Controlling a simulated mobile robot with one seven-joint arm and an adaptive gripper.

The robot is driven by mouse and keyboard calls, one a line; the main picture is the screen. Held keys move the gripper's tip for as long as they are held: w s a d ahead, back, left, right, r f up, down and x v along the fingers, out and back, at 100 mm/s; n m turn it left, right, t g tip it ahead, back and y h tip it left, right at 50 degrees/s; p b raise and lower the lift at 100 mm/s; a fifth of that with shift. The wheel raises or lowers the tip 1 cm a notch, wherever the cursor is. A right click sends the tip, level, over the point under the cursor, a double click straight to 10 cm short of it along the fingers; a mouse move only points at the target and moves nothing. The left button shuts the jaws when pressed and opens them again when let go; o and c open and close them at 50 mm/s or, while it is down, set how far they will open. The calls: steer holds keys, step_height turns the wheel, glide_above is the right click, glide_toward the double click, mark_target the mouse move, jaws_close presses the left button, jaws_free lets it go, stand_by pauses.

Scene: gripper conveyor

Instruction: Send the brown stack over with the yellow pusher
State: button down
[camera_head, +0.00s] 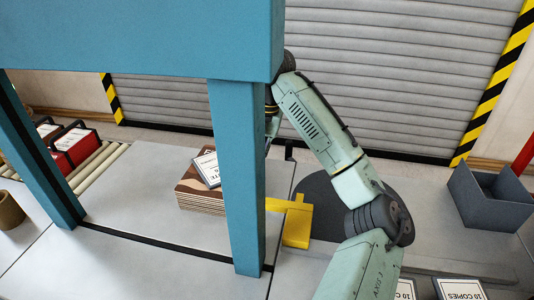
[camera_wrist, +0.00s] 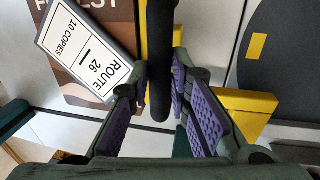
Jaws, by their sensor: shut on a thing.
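The brown stack (camera_head: 200,203) lies on the grey table left of the blue post, partly hidden by it. A white card marked ROUTE 26, 10 COPIES (camera_wrist: 88,52) lies on top of it. The yellow pusher (camera_head: 297,228) stands just right of the post, its bar running behind the post towards the stack. Its yellow part also shows in the wrist view (camera_wrist: 245,102). My gripper (camera_wrist: 160,66) is shut on the pusher's upright black handle (camera_wrist: 160,35). In the wrist view the yellow bar is close to the stack; contact is unclear. The head view hides my fingers behind the post.
A blue frame (camera_head: 238,180) spans the table in front. A roller conveyor (camera_head: 95,165) with red bundles (camera_head: 75,143) lies left, near a brown roll (camera_head: 10,210). A dark round plate (camera_head: 318,190) and grey bin (camera_head: 492,200) lie right. Bare table lies before the stack.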

steer(key=shift+a+r, duration=0.1)
steer(key=shift+a, duration=0.1)
steer(key=c, duration=1.5)
jaws_free()
steer(key=shift+w+a, duration=0.1)
steer(key=shift+a, duration=0.05)
steer(key=shift+r, duration=0.1)
steer(key=r, duration=0.3)
steer(key=d+r, duration=0.1)
steer(key=r, duration=0.3)
steer(key=d+r, duration=0.1)
steer(key=r, duration=0.3)
steer(key=shift+s+d+r, duration=0.2)
steer(key=shift+s+d, duration=0.05)
